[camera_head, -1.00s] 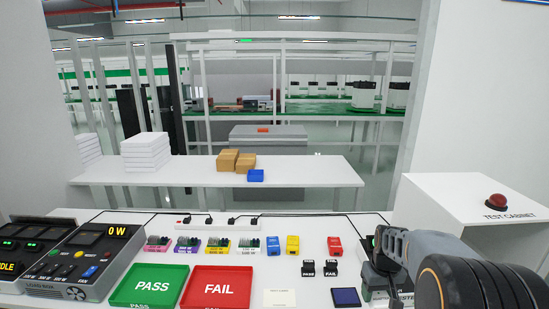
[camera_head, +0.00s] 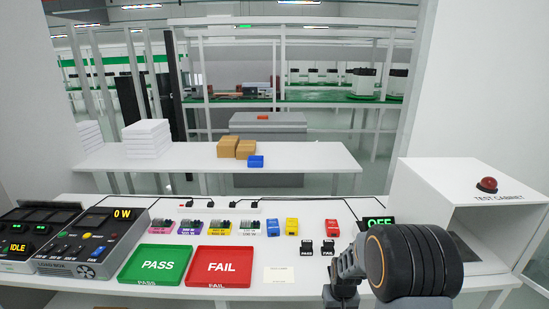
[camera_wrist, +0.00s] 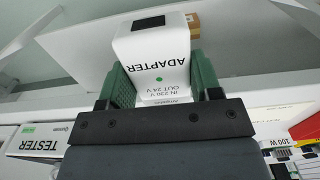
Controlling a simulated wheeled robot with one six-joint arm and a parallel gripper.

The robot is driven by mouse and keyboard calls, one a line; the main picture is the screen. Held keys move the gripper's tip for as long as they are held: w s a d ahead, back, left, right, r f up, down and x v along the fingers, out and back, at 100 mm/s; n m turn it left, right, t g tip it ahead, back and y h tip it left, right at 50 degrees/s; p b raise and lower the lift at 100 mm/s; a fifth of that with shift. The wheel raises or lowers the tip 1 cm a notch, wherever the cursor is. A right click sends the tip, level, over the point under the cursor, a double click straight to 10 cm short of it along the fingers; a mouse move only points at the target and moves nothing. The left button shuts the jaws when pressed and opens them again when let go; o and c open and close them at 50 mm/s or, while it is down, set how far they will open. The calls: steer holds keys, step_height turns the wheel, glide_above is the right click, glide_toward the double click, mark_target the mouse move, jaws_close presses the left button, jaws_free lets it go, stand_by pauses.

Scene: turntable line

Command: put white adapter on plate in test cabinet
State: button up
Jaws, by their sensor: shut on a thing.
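The white adapter (camera_wrist: 155,62), printed "ADAPTER", is held between the green fingers of my gripper (camera_wrist: 163,80) in the wrist view. A small green dot and a dark square show on it. In the head view my gripper (camera_head: 341,293) is at the lower right, left of the test cabinet; the adapter cannot be made out there. The white test cabinet (camera_head: 425,195) stands at the right with a red button (camera_head: 487,184) on top. Its opening shows on the right side, with a dark surface low inside that I cannot clearly identify as the plate.
A green PASS tray (camera_head: 157,281) and a red FAIL tray (camera_head: 220,281) lie on the bench. Several coloured parts stand behind them. A display reading OFF (camera_head: 377,222) is behind my arm. A tester (camera_wrist: 38,142) shows in the wrist view.

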steer(key=shift+a+f, duration=0.4)
steer(key=shift+f, duration=0.3)
steer(key=shift+a+f, duration=0.45)
steer(key=shift+f, duration=0.2)
steer(key=shift+a+f, duration=0.4)
steer(key=shift+f, duration=0.3)
